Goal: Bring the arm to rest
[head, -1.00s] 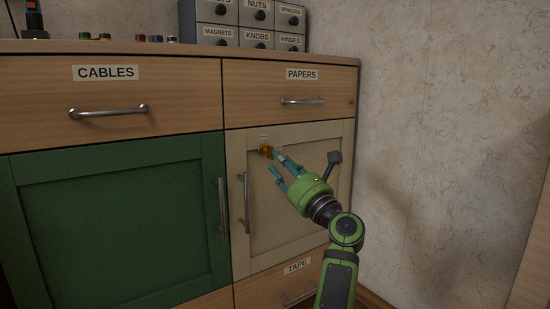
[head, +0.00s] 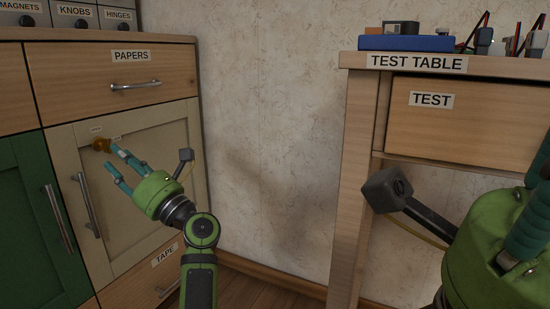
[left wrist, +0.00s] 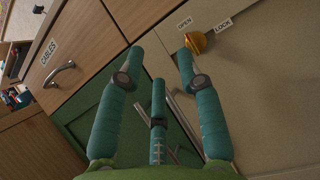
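My left gripper (head: 115,167), with a green body and teal fingers, is in front of the cream cabinet door (head: 150,205). In the left wrist view its fingers (left wrist: 160,62) are spread, with nothing between them. An orange knob (head: 101,145) on that door is close by one fingertip. In the left wrist view the knob (left wrist: 197,42) sits between the labels OPEN and LOCK; I cannot tell whether the finger touches it. My right gripper (head: 530,230) shows only in part at the right edge, and its fingertips are cut off.
The cream door has a bar handle (head: 88,204) and looks shut. A PAPERS drawer (head: 70,85) is above it and a TAPE drawer (head: 140,285) below. A green door (head: 25,215) is at the left. The test table (head: 362,100) stands at the right, with bare wall between.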

